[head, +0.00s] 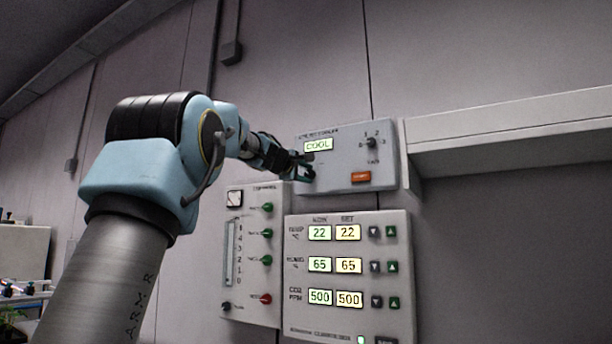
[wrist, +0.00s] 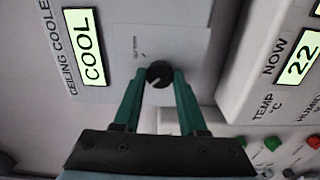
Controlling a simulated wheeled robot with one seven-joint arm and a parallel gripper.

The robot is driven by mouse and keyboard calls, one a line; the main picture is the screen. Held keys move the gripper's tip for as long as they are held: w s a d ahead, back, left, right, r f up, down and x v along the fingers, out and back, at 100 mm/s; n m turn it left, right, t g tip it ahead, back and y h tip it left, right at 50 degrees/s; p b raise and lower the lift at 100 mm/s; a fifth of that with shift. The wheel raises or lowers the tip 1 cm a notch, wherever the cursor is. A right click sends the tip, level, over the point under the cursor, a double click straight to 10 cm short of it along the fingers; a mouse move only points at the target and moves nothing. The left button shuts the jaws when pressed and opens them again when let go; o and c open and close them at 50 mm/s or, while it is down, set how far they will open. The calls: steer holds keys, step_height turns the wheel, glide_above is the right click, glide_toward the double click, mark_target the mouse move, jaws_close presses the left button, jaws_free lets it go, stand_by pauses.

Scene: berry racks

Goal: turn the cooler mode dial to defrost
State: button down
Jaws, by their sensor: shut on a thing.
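The ceiling cooler panel (head: 340,186) is a grey box on the wall, and its green display (head: 318,144) reads COOL. The same display (wrist: 92,46) shows sideways in the wrist view. The mode dial (wrist: 159,74) is a small round black knob with a pale pointer mark. My gripper (wrist: 161,80) has its green fingers on either side of the dial, shut on it. The small print beside the dial is too blurred to read. In the head view my gripper (head: 307,173) is at the panel's lower left and largely hides the dial.
The same panel has a fan dial (head: 371,143) with numbers and an orange button (head: 361,176). Below stand a climate panel (head: 348,283) with lit readouts and, left of it, a switch panel (head: 252,305) with green and red knobs. A pale ledge (head: 510,125) juts out at right.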

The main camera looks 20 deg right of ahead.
steer(key=m+b, duration=0.3)
steer(key=shift+f, duration=0.25)
steer(key=m+b, duration=0.3)
steer(key=m, duration=0.3)
steer(key=m+b, duration=0.1)
steer(key=m, duration=0.3)
steer(key=shift+r, duration=0.1)
steer(key=shift+m+b, duration=0.65)
steer(key=shift+m, duration=1.45)
steer(key=shift+r, duration=0.1)
steer(key=shift+c, duration=2.3)
jaws_free()
